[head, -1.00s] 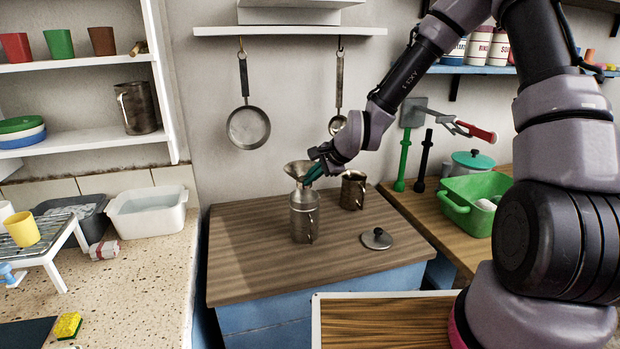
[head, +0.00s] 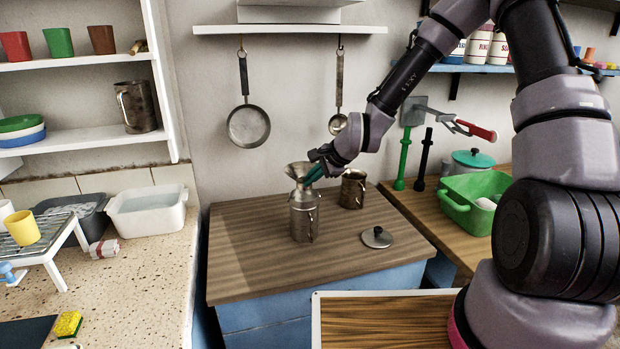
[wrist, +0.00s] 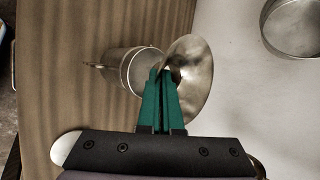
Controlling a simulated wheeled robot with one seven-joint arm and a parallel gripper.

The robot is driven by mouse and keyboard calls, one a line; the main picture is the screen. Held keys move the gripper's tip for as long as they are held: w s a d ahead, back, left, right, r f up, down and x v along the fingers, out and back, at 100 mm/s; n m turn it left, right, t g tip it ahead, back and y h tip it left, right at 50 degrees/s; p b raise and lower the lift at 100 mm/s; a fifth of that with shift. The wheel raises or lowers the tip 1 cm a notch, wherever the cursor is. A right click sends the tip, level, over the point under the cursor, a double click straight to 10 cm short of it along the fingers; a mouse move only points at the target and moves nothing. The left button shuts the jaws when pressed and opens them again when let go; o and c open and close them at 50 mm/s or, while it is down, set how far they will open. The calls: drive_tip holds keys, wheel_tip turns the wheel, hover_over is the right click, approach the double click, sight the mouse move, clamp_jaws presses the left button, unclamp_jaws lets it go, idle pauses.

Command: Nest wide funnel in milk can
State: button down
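The wide funnel (head: 298,170) is a dull metal cone right above the mouth of the milk can (head: 304,218), a grey metal can standing upright on the wooden top. My gripper (head: 311,176) is at the funnel's right side, its green fingers close together on the funnel wall. In the wrist view the fingers (wrist: 164,76) meet at the edge of the funnel (wrist: 194,80). Part of the can (wrist: 122,68) and its mouth shows beside the funnel there. I cannot tell whether the spout is inside the can.
A metal mug (head: 352,190) stands close behind and right of the can. A round lid (head: 377,238) lies to the right on the wooden top (head: 255,262). A pan (head: 248,127) and a ladle (head: 338,124) hang on the wall behind. The top's left part is clear.

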drive_tip(key=shift+f, duration=1.45)
drive_tip(key=shift+f, duration=0.3)
drive_tip(key=shift+f, duration=0.7)
drive_tip(key=c, duration=1)
unclamp_jaws()
drive_tip(key=o, duration=0.4)
drive_tip(key=shift+c, duration=0.2)
drive_tip(key=shift+r, duration=0.1)
